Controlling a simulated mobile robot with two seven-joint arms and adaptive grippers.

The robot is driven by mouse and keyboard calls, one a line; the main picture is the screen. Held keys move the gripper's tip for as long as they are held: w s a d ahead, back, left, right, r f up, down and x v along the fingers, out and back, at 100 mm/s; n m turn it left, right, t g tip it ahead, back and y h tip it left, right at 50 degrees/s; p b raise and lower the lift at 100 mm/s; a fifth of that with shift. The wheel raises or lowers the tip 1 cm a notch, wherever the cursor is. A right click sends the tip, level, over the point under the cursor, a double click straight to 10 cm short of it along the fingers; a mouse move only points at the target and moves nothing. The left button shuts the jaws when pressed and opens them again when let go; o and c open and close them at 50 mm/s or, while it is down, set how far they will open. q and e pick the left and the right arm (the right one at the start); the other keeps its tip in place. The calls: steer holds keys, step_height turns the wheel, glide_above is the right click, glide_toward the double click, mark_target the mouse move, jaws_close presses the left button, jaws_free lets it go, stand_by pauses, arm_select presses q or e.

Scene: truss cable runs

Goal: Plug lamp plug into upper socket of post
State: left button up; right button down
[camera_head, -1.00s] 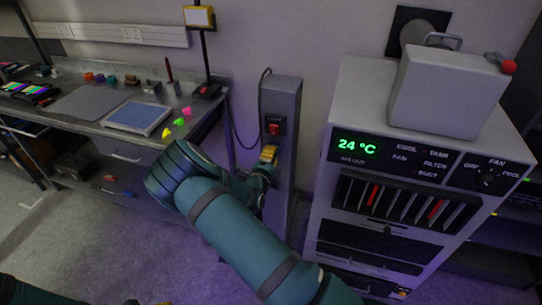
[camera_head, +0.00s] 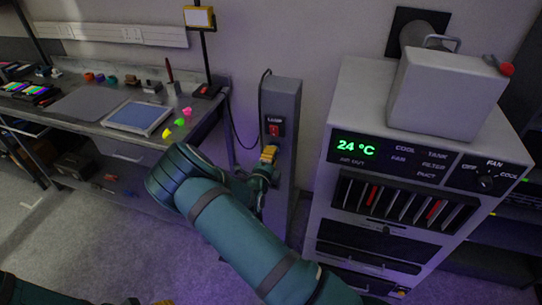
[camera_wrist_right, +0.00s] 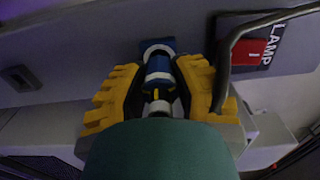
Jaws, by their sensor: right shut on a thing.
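The grey post (camera_head: 282,100) stands against the wall and carries a red switch (camera_head: 274,130) under a LAMP label. My right gripper (camera_head: 268,155) is at the post's front, just below the switch. In the right wrist view its yellow-padded fingers (camera_wrist_right: 160,95) are shut around the blue lamp plug (camera_wrist_right: 159,70), which has pale bands. A blue socket (camera_wrist_right: 156,46) on the post lies straight beyond the plug. They look close and lined up; I cannot tell whether the plug is inside. Only a yellow bit of my left gripper (camera_head: 163,302) shows at the bottom edge.
A black cable (camera_head: 236,125) hangs from the post top toward the bench; a dark cable (camera_wrist_right: 226,62) also curves beside the right finger. A grey cabinet (camera_head: 345,105) stands close right of the post. A workbench (camera_head: 85,122) with small items stands left.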

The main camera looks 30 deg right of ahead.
steer(key=shift+w+d, duration=0.3)
stand_by(0.5)
steer(key=shift+p, duration=0.45)
steer(key=shift+w+d, duration=0.25)
steer(key=shift+d, duration=0.05)
stand_by(0.6)
steer(key=shift+m, duration=0.4)
steer(key=shift+m+p, duration=0.45)
steer(key=shift+m, duration=0.65)
steer(key=shift+r, duration=0.1)
steer(key=shift+d+m, duration=0.15)
steer(key=shift+m, duration=1.05)
steer(key=shift+w, duration=0.1)
